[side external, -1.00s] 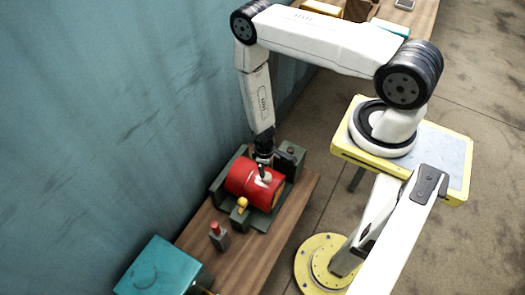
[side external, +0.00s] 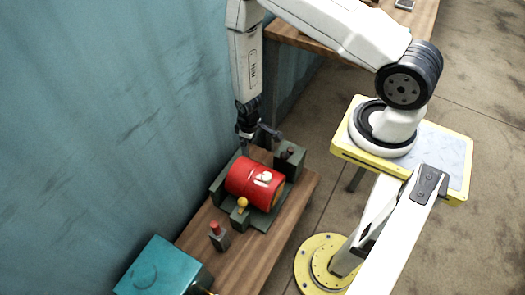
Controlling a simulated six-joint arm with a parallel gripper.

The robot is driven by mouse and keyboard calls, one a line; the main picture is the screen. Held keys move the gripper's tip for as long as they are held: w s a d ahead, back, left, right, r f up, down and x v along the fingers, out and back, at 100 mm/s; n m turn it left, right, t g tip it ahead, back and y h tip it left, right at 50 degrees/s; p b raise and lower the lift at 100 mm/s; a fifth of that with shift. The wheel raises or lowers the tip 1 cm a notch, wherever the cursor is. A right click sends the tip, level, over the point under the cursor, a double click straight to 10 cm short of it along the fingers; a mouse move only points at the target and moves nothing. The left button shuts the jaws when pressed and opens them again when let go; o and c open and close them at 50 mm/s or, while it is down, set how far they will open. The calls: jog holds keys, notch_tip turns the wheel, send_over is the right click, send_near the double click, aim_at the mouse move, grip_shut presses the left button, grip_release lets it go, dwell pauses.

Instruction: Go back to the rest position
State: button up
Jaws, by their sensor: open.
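My gripper (side external: 257,140) is at the lower end of my arm. It is open and empty, and points down just above and behind the red drum. The red drum (side external: 250,180) lies on its side in a dark green cradle (side external: 218,187) on the wooden bench. A pale round cap or opening shows on the drum's upper side. A yellow knob (side external: 242,203) stands at the drum's front, on the cradle. The gripper appears apart from the drum.
A small grey block with a red top (side external: 217,233) stands on the wooden bench (side external: 262,257). A teal box (side external: 160,268) is at the lower left. A teal wall (side external: 100,120) runs close behind the bench. Another wooden table (side external: 300,40) is at the top.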

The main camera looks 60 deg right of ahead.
notch_tip(320, 180, up, 18)
jog(key=w+a+r+t, duration=0.1)
jog(key=w+a, duration=0.1)
jog(key=s+a+r+m, duration=0.1)
jog(key=s+r, duration=0.3)
jog(key=r, duration=0.2)
jog(key=s+r+t, duration=0.1)
jog(key=s+r, duration=0.2)
jog(key=r, duration=0.3)
jog(key=shift+s+a+m, duration=0.35)
jog(key=shift+s+m, duration=0.05)
jog(key=shift+r, duration=0.1)
